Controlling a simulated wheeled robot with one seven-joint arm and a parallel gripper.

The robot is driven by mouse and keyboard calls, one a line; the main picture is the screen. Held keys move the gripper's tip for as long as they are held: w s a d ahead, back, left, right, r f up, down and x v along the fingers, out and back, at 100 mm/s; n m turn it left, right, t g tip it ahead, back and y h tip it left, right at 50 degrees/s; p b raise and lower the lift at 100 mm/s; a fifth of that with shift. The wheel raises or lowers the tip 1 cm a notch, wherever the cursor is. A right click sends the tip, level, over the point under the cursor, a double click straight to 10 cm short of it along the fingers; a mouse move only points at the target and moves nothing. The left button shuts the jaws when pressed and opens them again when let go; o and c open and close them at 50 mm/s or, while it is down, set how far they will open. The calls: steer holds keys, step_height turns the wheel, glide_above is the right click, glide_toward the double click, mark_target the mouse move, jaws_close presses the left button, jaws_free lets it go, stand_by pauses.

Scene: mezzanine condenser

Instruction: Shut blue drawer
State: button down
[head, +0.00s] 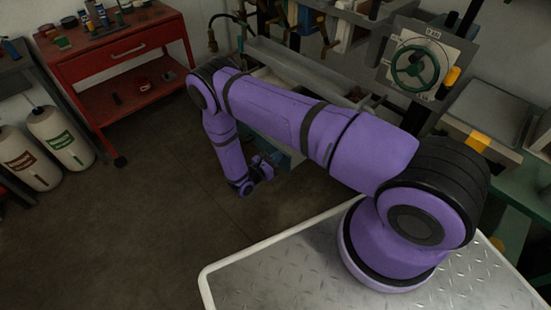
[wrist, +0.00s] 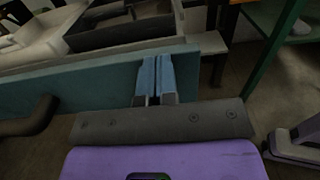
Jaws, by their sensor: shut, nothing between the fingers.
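The blue drawer's teal front panel (wrist: 95,85) runs across the wrist view, with a dark handle (wrist: 30,118) on its left part. Grey compartments or trays show behind the panel's top edge, so the drawer seems to stand open. My gripper (wrist: 156,58) is shut and empty, its light blue fingers side by side in front of the panel, right of the handle. I cannot tell whether the fingertips touch it. In the head view a bit of the blue drawer (head: 292,156) shows under my purple arm, which hides most of it.
A red tool cart (head: 118,52) stands at the back left, near two white gas cylinders (head: 58,137). A green handwheel (head: 415,66) is mounted on a plate at the right. In the wrist view a green leg (wrist: 268,50) stands right of the drawer. The floor left of my arm is clear.

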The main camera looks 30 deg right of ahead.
steer(key=x, duration=3.2)
steer(key=shift+f, duration=0.1)
steer(key=shift+d, duration=0.25)
steer(key=shift+d, duration=0.1)
steer(key=shift+a, duration=0.4)
steer(key=v, duration=1.4)
